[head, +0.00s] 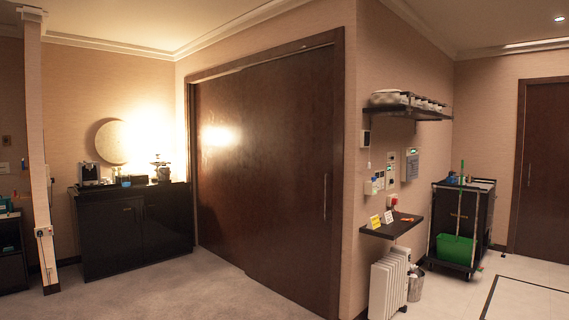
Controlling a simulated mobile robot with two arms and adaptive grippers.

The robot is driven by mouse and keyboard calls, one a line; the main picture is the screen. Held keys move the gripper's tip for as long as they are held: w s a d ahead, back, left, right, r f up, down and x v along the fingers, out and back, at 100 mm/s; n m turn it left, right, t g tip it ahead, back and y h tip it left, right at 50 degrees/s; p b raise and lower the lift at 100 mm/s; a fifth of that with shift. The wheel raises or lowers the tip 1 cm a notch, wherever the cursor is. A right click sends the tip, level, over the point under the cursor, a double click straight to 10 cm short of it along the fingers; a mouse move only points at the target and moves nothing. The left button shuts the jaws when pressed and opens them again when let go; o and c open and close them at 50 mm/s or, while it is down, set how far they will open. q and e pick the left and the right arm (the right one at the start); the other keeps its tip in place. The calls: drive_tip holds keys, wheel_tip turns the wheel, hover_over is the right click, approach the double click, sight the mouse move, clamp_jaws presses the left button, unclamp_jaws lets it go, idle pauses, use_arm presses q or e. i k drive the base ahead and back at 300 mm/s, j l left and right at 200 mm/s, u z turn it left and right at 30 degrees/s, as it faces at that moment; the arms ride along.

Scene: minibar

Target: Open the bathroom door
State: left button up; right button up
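A large dark brown wooden door (262,165) fills the middle of the head view, set in a dark frame. It looks like a sliding door and appears closed. A thin vertical metal handle (325,198) is near its right edge. A second dark door (543,165) stands at the far right with a small vertical handle (529,175); it also appears closed. No label shows which one is the bathroom door. Neither of my grippers is in view.
A black cabinet (135,232) stands left of the large door. Right of it are a white radiator (388,285), a small wall shelf (391,228), a bin (415,284) and a cart (463,215) with a green bucket (455,249). The carpet (190,290) before the door is clear.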

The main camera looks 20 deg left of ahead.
sight(288, 108)
drive_tip(key=i+u, duration=0.25)
drive_tip(key=i, duration=0.75)
